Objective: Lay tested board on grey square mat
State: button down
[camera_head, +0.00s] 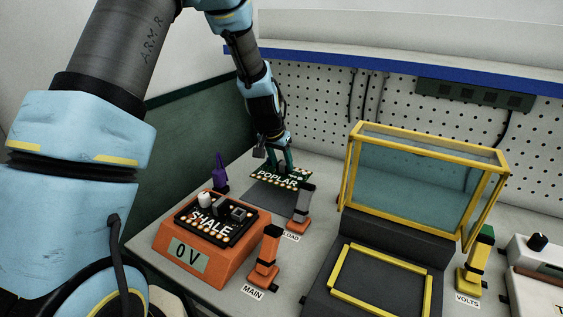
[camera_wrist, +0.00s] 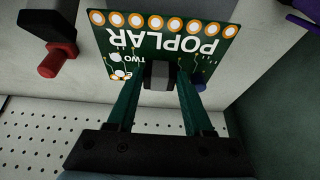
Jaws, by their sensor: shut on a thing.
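A green board marked POPLAR (camera_head: 280,177), with a row of gold-ringed pads, is at the back of the table. My gripper (camera_head: 281,166) is over it. In the wrist view my gripper (camera_wrist: 158,78) is shut on the grey block on the face of the POPLAR board (camera_wrist: 150,30). The dark grey mat (camera_head: 272,198) lies below and just in front of the board, which hides its far part. I cannot tell whether the board touches it. A black board marked SHALE (camera_head: 212,227) sits on an orange unit (camera_head: 190,258) reading 0 V.
A grey lever on an orange base (camera_head: 299,222) stands close right of the mat; an orange MAIN lever (camera_head: 265,262) is nearer. A purple object (camera_head: 220,172) stands left. A yellow-framed clear cover (camera_head: 420,185) stands open at right, before a pegboard wall (camera_head: 320,100).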

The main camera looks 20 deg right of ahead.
aim_at(280, 175)
jog(key=shift+f+b, duration=2.2)
jog(key=shift+f, duration=0.8)
jog(key=shift+f+b, duration=0.35)
jog(key=shift+f, duration=0.2)
jog(key=shift+c, duration=1.1)
grip_release()
jog(key=shift+r, duration=0.15)
jog(key=b+v, duration=0.2)
jog(key=v, duration=0.8)
jog(key=shift+s+a+r, duration=0.1)
jog(key=shift+s+r, duration=0.05)
jog(key=shift+r, duration=0.15)
